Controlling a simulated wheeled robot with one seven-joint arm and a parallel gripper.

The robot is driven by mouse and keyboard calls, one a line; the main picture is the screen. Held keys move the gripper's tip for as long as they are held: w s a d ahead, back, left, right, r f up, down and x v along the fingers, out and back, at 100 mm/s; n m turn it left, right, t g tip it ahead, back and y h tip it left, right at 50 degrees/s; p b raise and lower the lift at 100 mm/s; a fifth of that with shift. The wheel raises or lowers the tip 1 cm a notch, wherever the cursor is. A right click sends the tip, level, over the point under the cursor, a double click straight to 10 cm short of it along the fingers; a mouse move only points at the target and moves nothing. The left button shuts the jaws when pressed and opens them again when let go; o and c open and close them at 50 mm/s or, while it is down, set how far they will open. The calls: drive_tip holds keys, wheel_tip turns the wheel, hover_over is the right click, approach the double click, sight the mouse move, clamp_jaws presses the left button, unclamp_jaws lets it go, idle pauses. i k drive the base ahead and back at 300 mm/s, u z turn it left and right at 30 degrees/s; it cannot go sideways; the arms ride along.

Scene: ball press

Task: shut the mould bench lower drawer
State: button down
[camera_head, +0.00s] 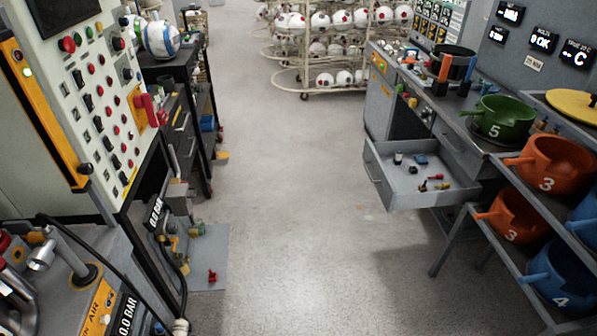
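The grey mould bench (378,105) stands on the right side of the aisle. A drawer (387,190) low in the bench is pulled well out into the aisle. Its front panel faces left and carries a bar handle (372,172). Several small items, dark, blue, red and yellow, lie on the drawer floor. Another drawer front (452,137) shows further right on the bench, near the green pot, and looks flush. My gripper is not in view.
Orange and blue pots (548,163) fill a sloped rack right of the drawer. A control panel (95,95) and a machine bench line the left. A ball rack (333,48) stands at the back. The middle aisle floor (285,190) is clear.

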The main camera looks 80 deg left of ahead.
sight(397, 183)
drive_tip(key=u, duration=1.95)
drive_tip(key=k, duration=0.55)
drive_tip(key=z, duration=0.5)
drive_tip(key=i, duration=1)
drive_tip(key=u, duration=0.75)
drive_tip(key=i, duration=1.5)
drive_tip(key=u, duration=1.8)
drive_tip(key=i, duration=0.65)
drive_tip(key=u, duration=0.5)
